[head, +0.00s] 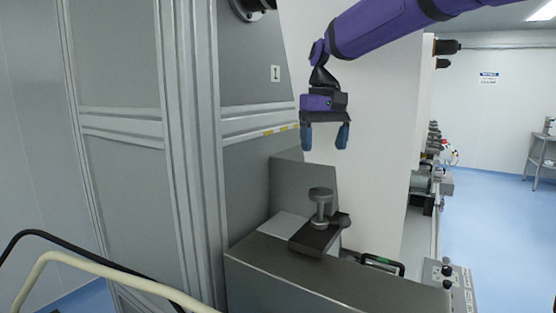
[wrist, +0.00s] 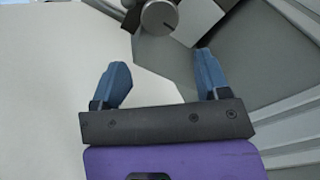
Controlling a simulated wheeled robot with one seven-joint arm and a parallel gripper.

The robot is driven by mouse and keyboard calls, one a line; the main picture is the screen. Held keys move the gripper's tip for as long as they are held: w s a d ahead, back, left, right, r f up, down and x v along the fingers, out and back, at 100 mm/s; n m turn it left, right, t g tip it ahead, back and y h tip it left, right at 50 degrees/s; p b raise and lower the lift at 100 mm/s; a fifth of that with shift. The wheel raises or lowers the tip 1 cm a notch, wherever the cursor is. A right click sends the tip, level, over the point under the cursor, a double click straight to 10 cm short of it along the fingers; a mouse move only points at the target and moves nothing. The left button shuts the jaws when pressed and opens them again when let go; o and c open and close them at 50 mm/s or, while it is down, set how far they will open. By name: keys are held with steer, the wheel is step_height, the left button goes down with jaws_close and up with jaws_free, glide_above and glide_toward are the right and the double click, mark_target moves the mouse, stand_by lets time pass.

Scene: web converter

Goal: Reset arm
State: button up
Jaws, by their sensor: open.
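My gripper (head: 325,138) hangs from my purple arm in the upper middle of the head view, fingers pointing down. Its two blue fingers are apart, with nothing between them. It is above a grey metal knob on a post (head: 320,205), which stands on a dark block (head: 315,238), with a clear gap between them. In the wrist view my gripper (wrist: 162,85) also shows open and empty. The round knob top (wrist: 159,16) appears beyond the fingertips at the top edge there.
A grey metal cabinet top (head: 340,287) carries the block. A tall grey framed panel (head: 120,90) stands to the left and a white machine wall (head: 375,150) behind my gripper. A black handle (head: 383,262) is at the right. A cream curved tube (head: 100,270) crosses the lower left. Blue floor (head: 500,220) is open at the right.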

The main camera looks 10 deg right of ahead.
steer(key=s+d+f+t, duration=0.1)
steer(key=s+d+f, duration=0.1)
steer(key=s, duration=0.6)
steer(key=s+d+f+t, duration=0.2)
steer(key=s+f, duration=0.1)
steer(key=s, duration=0.5)
steer(key=s+d+f+t, duration=0.2)
steer(key=s+d+f, duration=0.1)
steer(key=s, duration=0.5)
steer(key=shift+s+f, duration=0.2)
steer(key=shift+f, duration=0.15)
